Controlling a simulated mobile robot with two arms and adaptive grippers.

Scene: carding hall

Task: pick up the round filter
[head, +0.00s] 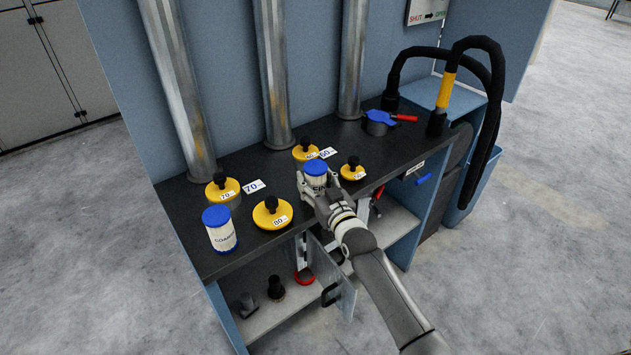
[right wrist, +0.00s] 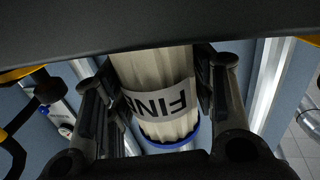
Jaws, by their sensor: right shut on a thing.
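A round pleated filter (head: 316,168) with a blue cap and a white label is at the middle of the dark bench top. In the right wrist view the same filter (right wrist: 158,95) shows upside down, its label reading "FINE". My right gripper (head: 315,188) is shut on it, one finger on each side of its body. I cannot tell whether its lower end touches the bench. A second round filter (head: 220,232), blue-capped and labelled with a word starting "COA", stands upright at the bench's left end, away from the gripper. My left gripper is not in view.
Yellow lids with black knobs (head: 272,212) sit around the held filter, with number cards (head: 253,186) beside some. Three metal pipes (head: 275,75) rise behind. A blue and red fitting (head: 380,120) and black hoses (head: 485,100) are at right. A cabinet door (head: 330,280) hangs open below.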

